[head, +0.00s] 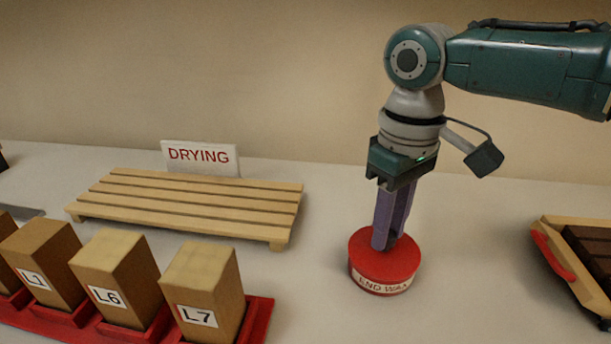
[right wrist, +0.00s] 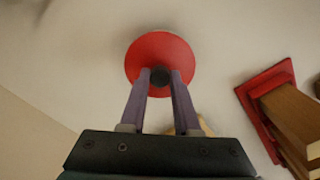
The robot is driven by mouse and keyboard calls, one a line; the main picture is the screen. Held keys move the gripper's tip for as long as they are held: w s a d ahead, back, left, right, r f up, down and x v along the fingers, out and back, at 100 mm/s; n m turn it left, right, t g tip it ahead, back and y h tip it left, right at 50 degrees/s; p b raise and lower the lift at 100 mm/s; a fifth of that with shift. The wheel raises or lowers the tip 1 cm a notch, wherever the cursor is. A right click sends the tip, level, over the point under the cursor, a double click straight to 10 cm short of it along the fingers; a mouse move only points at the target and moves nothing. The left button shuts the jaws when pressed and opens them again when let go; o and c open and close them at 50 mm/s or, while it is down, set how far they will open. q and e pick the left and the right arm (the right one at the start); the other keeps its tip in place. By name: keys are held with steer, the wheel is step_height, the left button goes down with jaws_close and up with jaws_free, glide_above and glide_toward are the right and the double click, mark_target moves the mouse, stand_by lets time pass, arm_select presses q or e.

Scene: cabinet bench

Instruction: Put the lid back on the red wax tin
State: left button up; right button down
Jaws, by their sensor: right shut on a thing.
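The red wax tin (head: 382,284) stands upright on the bench right of centre, with a pale "END WAX" label on its side. Its red lid (head: 405,262) is on top of it; I see no clear gap between lid and tin, but cannot tell if it is fully seated. My right gripper (head: 388,243) points down onto the lid. In the right wrist view its purple fingers (right wrist: 160,78) are shut on the dark knob at the middle of the red lid (right wrist: 160,45). My left gripper is not in view.
A slatted wooden rack (head: 190,205) with a "DRYING" sign (head: 200,157) stands at left. Several labelled wooden blocks (head: 205,285) stand in a red holder (head: 262,318) at front left. A wooden tray with a red handle (head: 552,255) is at right. Bench around the tin is clear.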

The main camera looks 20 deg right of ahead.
steer(key=shift+p, duration=0.35)
stand_by(0.3)
stand_by(0.4)
steer(key=c, duration=0.9)
jaws_free()
steer(key=o, duration=0.8)
step_height(320, 180, up, 7)
steer(key=p, duration=0.8)
